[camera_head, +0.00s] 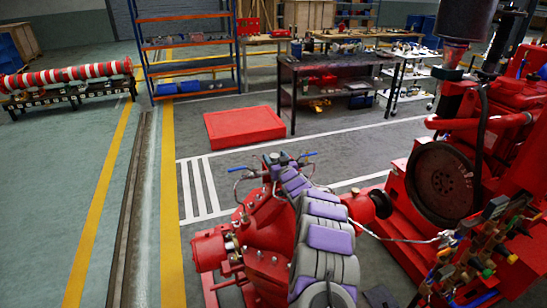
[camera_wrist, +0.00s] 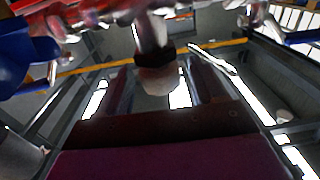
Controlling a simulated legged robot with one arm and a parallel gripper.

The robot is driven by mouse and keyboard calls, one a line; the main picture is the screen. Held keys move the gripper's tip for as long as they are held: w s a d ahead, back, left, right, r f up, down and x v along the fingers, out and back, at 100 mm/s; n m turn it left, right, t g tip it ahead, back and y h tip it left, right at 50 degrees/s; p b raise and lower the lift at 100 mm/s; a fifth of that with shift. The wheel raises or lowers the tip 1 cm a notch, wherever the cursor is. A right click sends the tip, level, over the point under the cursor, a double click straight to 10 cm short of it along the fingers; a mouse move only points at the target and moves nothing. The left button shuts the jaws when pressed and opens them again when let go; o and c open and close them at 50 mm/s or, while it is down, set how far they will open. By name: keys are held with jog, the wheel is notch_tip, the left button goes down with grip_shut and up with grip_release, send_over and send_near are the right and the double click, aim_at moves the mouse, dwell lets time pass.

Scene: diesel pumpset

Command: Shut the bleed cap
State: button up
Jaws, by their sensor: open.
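My grey and purple arm reaches over the red pump (camera_head: 262,250) in the head view. My gripper (camera_head: 276,162) is at its far end, close to the small pipework on top, and it hides what lies in front of it. In the wrist view my gripper (camera_wrist: 162,72) is open, with one finger on each side. A pale, rounded cap with a dark collar on a metal stem, which looks like the bleed cap (camera_wrist: 158,78), shows between the fingers. I cannot tell whether a finger touches it or how far it is turned.
Blue lever handles stand left (camera_head: 236,169) and right (camera_head: 308,155) of my gripper; they also show in the wrist view (camera_wrist: 30,62). The red engine (camera_head: 440,180) stands at right. A red platform (camera_head: 243,126) lies behind. The floor at left is clear.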

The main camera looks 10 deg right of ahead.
jog(key=shift+x, duration=1.35)
jog(key=shift+c, duration=0.2)
jog(key=c, duration=0.9)
